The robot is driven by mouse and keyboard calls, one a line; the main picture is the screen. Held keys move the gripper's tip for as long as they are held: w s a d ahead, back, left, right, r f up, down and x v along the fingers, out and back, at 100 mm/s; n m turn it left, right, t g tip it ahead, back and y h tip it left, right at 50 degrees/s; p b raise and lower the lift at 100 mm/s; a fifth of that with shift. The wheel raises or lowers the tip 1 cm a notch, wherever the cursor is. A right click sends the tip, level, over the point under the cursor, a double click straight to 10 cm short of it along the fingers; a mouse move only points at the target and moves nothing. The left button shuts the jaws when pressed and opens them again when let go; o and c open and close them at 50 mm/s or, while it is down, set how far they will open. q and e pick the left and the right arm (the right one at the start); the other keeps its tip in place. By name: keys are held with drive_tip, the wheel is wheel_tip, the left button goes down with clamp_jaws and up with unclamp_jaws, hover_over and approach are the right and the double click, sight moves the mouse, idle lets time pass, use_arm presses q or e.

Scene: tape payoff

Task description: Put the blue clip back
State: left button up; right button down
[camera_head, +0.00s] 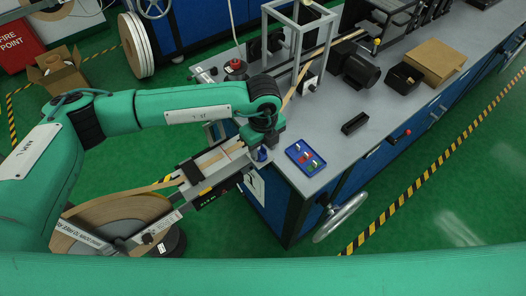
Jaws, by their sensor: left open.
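My left gripper (262,150) points down at the near left corner of the grey bench, at the end of the tape guide (215,162). Its jaws are open, though small and partly hidden by the wrist. A small blue piece shows right at the fingertips; it may be the blue clip, but I cannot tell whether it touches the jaws. A blue tray (319,170) lies on the bench just right of the gripper. It holds a red clip (305,156), a green clip (312,165) and a whitish piece. My right gripper is out of view.
A tape reel (125,208) stands at lower left, below my left arm. A black block (355,123) lies on the bench right of the tray. A metal frame (297,50), a dark motor (361,70) and a cardboard box (437,61) stand farther back. A handwheel (340,217) sticks out in front.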

sight(263, 152)
use_arm(q)
wheel_tip(263, 152, up, 10)
drive_tip(key=b, duration=0.2)
drive_tip(key=shift+f, duration=0.15)
idle(0.4)
